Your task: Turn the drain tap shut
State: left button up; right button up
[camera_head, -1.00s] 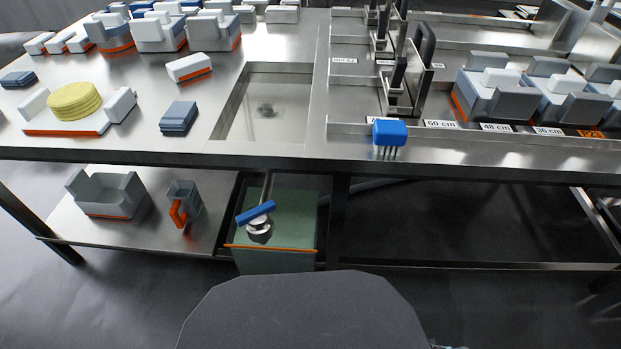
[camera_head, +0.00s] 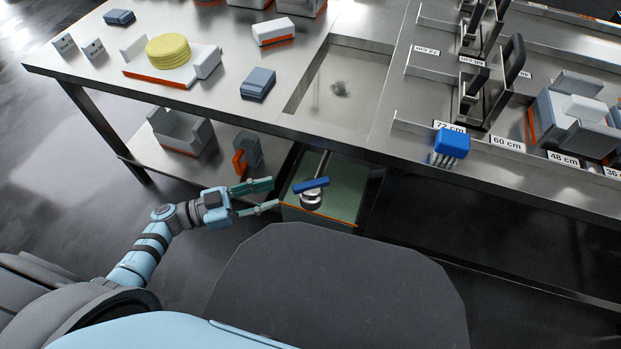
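The drain tap is a metal valve (camera_head: 312,200) with a blue lever handle (camera_head: 311,185), on a pipe below the sink, over a green-tinted bin (camera_head: 347,190). The lever lies nearly crosswise in the picture, its right end slightly higher. My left gripper (camera_head: 276,194) comes in from the left with its two teal fingers spread apart. Its fingertips are just left of the lever, with a small gap in the picture, and nothing is between them. Whether they are level in depth with the lever I cannot tell. My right gripper is not in view.
The sink basin (camera_head: 343,88) is set in the steel table above the tap. A grey jug with an orange handle (camera_head: 246,151) and a grey box (camera_head: 180,131) stand on the lower shelf left of the bin. A blue brush (camera_head: 451,144) sits near the table's front edge.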

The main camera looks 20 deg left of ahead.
aim_at(311, 183)
pick_arm(q)
jog(key=b+x, duration=0.1)
jog(key=x, duration=1)
jog(key=shift+w+d+b, duration=0.1)
jog(key=shift+b, duration=0.25)
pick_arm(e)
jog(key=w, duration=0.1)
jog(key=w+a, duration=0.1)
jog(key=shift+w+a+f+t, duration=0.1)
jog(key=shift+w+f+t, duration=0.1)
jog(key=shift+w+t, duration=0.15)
pick_arm(q)
jog(key=shift+c, duration=0.4)
grip_shut()
